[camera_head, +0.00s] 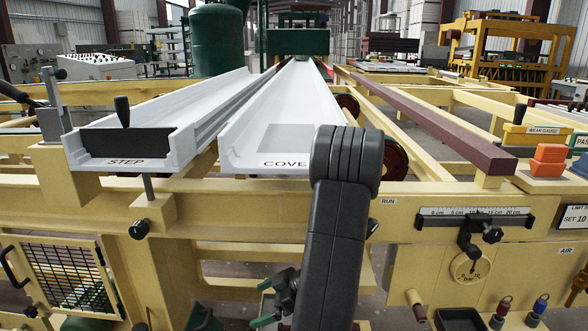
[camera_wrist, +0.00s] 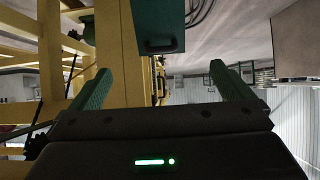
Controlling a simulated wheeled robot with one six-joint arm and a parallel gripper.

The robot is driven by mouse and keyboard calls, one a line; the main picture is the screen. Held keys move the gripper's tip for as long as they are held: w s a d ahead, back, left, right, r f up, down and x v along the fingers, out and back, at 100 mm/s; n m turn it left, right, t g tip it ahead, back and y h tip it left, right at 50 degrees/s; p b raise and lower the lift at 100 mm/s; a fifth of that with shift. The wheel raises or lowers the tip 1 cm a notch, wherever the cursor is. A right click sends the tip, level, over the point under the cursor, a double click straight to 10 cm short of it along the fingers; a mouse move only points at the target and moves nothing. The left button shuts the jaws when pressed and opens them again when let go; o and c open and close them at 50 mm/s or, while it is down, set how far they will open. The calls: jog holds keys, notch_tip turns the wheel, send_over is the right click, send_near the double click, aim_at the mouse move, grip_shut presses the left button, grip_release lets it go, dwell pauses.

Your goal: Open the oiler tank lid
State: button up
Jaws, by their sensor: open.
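My gripper (camera_wrist: 160,71) is open in the wrist view, with its two green fingers apart and nothing between them. A dark green box (camera_wrist: 158,18) with a black handle on its near face shows beyond the fingers, at the top middle. It may be the oiler tank; I cannot tell whether that face is its lid. The fingers are apart from it. In the head view, green finger parts of my gripper (camera_head: 268,305) show low beside my dark arm. A dark green piece (camera_head: 203,318) at the bottom edge is mostly cut off, and no lid is clear there.
A yellow machine frame (camera_head: 190,212) spans the head view, with a mesh guard (camera_head: 70,278) at lower left. White channels marked STEP (camera_head: 125,163) and COVE (camera_head: 282,163) lie on top. A gauge dial (camera_head: 470,267) is at right. Yellow beams (camera_wrist: 115,45) stand left in the wrist view.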

jog(key=shift+b+x, duration=2.2)
jog(key=shift+x, duration=0.05)
